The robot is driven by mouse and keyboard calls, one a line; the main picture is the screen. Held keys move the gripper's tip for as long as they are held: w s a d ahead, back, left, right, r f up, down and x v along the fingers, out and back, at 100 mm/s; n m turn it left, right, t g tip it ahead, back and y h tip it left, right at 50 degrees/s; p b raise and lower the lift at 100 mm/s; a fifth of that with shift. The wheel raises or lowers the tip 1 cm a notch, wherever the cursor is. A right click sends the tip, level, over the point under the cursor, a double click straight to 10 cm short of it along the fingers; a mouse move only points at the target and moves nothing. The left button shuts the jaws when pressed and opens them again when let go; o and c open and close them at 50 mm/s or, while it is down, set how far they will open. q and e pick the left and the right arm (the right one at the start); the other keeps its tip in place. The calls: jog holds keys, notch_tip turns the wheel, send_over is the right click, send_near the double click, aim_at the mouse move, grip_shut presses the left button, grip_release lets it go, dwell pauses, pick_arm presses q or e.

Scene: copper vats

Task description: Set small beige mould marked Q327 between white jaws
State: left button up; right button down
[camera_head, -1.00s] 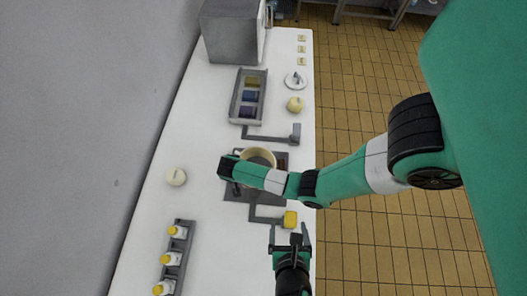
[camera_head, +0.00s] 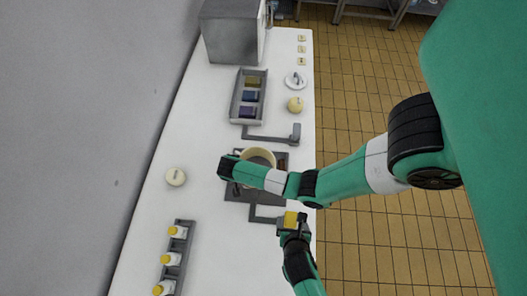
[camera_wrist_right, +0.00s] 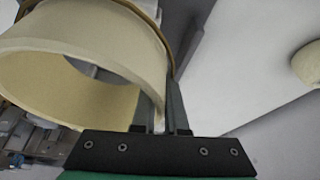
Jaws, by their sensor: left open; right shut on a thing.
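In the head view two small round beige pieces stand on the white table: one (camera_head: 295,104) at the upper right, one (camera_head: 176,177) at the left; any mark is unreadable. A white round fixture (camera_head: 295,80) with an upright part stands beyond the first; its jaws are too small to make out. My right gripper (camera_wrist_right: 163,95) is shut on the wall of a larger cream ring (camera_wrist_right: 60,45), also in the head view (camera_head: 258,155) over a dark plate. My left gripper (camera_head: 291,224) is open, with its fingers around a yellow block (camera_head: 291,218), contact unclear.
A grey tray (camera_head: 235,106) holds coloured blocks. A grey rack (camera_head: 185,226) carries yellow-capped bottles. Grey bars extend from both sides of the dark plate (camera_head: 232,193). A large grey box (camera_head: 231,35) stands at the far end.

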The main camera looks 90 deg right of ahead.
aim_at(290, 223)
pick_arm(q)
jog(key=shift+d+f, duration=0.4)
jog(key=shift+f, duration=0.2)
grip_shut()
jog(key=shift+f, duration=0.15)
jog(key=shift+a+f, duration=0.1)
jog(key=shift+f, duration=1.75)
pick_arm(e)
jog(key=shift+f, duration=0.3)
jog(key=shift+f, duration=1.85)
